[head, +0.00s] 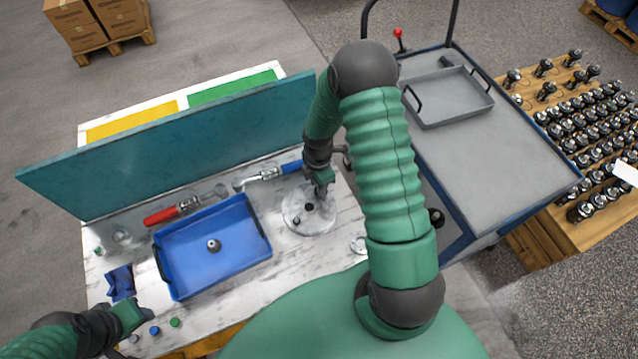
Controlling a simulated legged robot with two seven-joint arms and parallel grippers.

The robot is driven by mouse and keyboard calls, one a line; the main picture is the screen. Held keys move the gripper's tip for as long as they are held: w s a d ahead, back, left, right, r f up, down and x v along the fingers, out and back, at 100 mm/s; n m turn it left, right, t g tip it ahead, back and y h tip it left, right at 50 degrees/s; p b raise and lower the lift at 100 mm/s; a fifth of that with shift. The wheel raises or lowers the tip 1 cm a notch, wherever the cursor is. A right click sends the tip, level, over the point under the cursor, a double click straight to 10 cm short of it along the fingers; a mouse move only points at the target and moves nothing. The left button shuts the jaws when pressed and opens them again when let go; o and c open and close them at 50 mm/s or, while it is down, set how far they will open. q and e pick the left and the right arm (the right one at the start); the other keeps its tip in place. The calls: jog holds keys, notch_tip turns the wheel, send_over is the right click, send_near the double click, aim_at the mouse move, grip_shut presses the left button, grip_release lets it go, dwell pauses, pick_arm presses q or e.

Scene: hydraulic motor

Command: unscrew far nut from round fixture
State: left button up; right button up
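The round fixture (292,212) is a pale disc lying on the right part of the marbled workbench. A small dark part (296,221) sits near its front left, and a dark spot (309,207) shows near its middle. My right gripper (320,194) points down over the far right part of the disc. Its fingers are small and dark, and I cannot tell whether they are closed on a nut. The far nut itself is not clearly visible, perhaps hidden by the gripper. My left gripper (139,315) is low at the bench's front left, away from the fixture; its fingers are unclear.
A blue tray (190,284) with a small metal part (213,245) stands left of the fixture. Red-handled (161,215) and blue-handled (291,167) tools lie behind, before a teal panel (180,150). Small coloured pieces (155,330) lie near my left gripper. A cart (480,150) stands right.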

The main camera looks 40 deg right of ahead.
jog(key=shift+s+d, duration=0.15)
jog(key=shift+d, duration=0.15)
dwell(0.4)
jog(key=shift+c, duration=0.3)
grip_shut()
jog(key=shift+r+n+p, duration=0.15)
jog(key=shift+n+p, duration=0.7)
jog(key=shift+n, duration=0.25)
jog(key=n+p, duration=0.1)
jog(key=n, duration=0.2)
jog(key=shift+p, duration=0.3)
jog(key=shift+n, duration=0.4)
